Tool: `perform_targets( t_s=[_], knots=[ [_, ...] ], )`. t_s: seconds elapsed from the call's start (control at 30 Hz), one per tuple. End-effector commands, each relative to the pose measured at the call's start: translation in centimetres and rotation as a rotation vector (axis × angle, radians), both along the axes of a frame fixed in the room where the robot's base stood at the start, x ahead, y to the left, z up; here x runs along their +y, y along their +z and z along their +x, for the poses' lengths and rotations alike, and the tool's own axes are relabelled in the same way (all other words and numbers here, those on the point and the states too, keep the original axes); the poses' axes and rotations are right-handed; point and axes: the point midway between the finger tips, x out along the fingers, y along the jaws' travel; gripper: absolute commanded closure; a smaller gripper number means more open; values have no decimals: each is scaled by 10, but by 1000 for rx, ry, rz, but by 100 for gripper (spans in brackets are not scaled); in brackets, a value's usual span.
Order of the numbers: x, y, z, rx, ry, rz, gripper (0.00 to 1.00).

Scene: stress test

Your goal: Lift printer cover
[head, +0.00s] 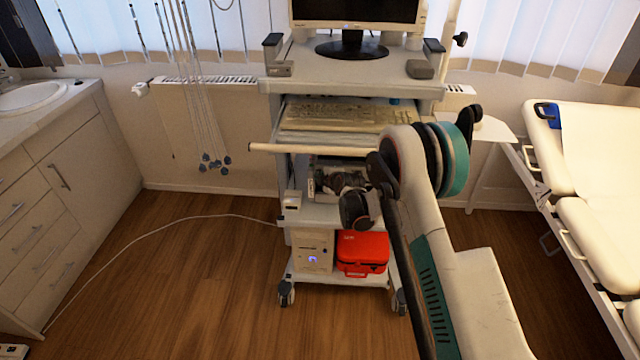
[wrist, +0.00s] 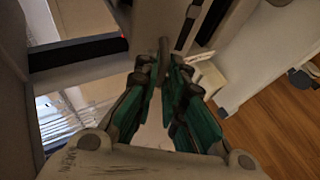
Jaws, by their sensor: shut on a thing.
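The printer (head: 316,182) sits on the middle shelf of the cart, under the keyboard shelf. Its light grey body is mostly hidden behind my arm and gripper in the head view. My gripper (head: 328,184) reaches into that shelf from the front right. In the wrist view my gripper (wrist: 163,72) has its two teal-padded fingers close together at the tips, with a thin part between them. This looks like the edge of the printer cover, but most of it is hidden. I cannot tell how far the cover is raised.
The cart (head: 350,75) carries a monitor (head: 355,12) on top, a keyboard (head: 345,115) below it, and a red case (head: 362,252) on its bottom shelf. A bed (head: 600,150) stands to the right and a sink cabinet (head: 60,185) to the left. Wooden floor (head: 190,290) is mostly clear.

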Motion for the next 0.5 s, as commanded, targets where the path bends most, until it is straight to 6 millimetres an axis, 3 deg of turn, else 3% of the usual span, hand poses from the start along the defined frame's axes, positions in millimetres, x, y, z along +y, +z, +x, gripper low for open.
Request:
perform_targets(
  t_s=[0.2,0.5],
  knots=[
    [-1,21,10,-3,-4,2,100],
    [-1,31,15,-6,-3,-1,100]
  ],
)
